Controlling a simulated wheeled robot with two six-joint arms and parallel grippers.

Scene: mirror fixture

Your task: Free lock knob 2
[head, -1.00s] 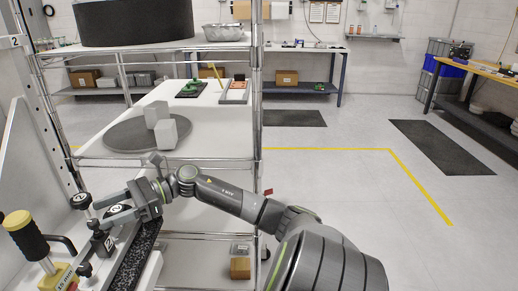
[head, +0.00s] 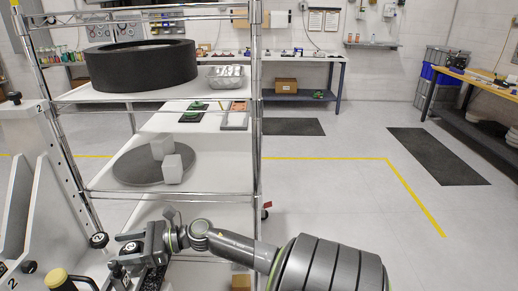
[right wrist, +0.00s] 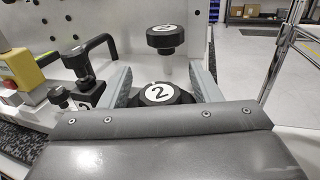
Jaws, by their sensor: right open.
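Two black knobs with white discs marked 2 show in the right wrist view. One (right wrist: 158,94) lies low between the fingers of my right gripper (right wrist: 158,78); I cannot tell whether the fingers touch it. The other knob (right wrist: 165,39) stands farther off, beyond the fingertips, on a pale post. In the head view the farther knob (head: 99,240) is left of my right gripper (head: 123,247), and a black part with a round white mark (head: 132,248) is at its fingers. My right gripper is open. My left gripper is not in view.
A yellow box with a red button (right wrist: 22,68) and black clamp handles (right wrist: 82,65) stand left of the fingers. A wire shelf (head: 100,185) with blocks on a round grey plate stands behind the arm.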

